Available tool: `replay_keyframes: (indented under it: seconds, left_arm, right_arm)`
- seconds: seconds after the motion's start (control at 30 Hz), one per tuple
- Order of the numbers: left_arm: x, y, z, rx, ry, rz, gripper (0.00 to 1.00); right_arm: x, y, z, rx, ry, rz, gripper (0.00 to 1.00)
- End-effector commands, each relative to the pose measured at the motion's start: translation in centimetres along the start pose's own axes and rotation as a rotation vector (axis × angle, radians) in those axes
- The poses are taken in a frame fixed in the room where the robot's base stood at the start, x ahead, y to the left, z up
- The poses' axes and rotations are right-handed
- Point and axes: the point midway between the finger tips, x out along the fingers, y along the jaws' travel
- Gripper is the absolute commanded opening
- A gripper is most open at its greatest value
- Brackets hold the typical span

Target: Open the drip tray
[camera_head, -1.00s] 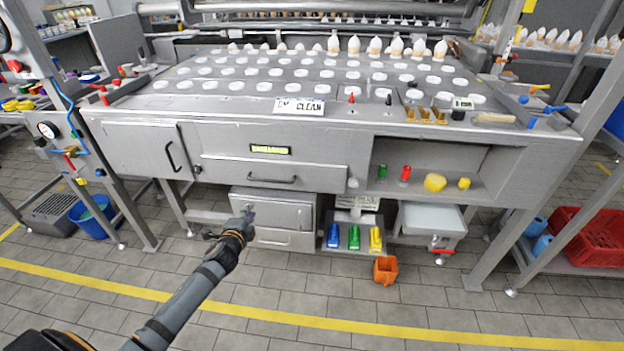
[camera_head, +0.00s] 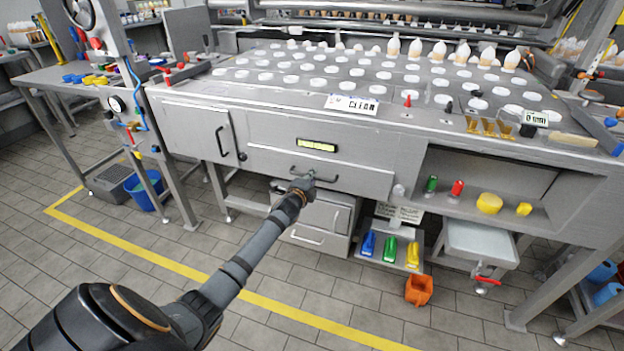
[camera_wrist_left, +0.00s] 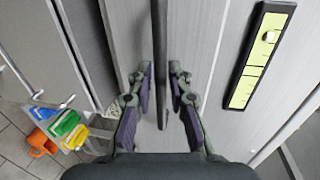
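The drip tray appears to be the wide grey drawer (camera_head: 352,178) in the machine's front, under a yellow-green label (camera_head: 318,146). It sits flush and closed. Its dark bar handle (camera_head: 325,179) runs across the upper part of its face. My left gripper (camera_head: 304,183) is at the left part of this handle. In the left wrist view the two fingers (camera_wrist_left: 160,88) stand apart, with the dark handle bar (camera_wrist_left: 160,50) running between them. No firm grip on the bar shows. My right gripper is in neither view.
A lower cabinet (camera_head: 322,218) stands below the drawer, near my left arm. The tiled floor in front is mostly clear.

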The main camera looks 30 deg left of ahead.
Motion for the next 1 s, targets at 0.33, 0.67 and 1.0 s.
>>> replay_keyframes:
  seconds: [0.33,0.67,1.0]
  left_arm:
    - [0.09,0.0,0.01,0.0,0.0,0.0,0.05]
    - [0.07,0.03,0.02,0.0,0.0,0.001,0.0]
    - [0.06,0.04,0.03,0.0,-0.001,0.001,0.0]
  right_arm:
    - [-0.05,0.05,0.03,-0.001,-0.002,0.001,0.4]
    - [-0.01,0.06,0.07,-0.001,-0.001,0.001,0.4]
    - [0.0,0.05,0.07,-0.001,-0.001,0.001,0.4]
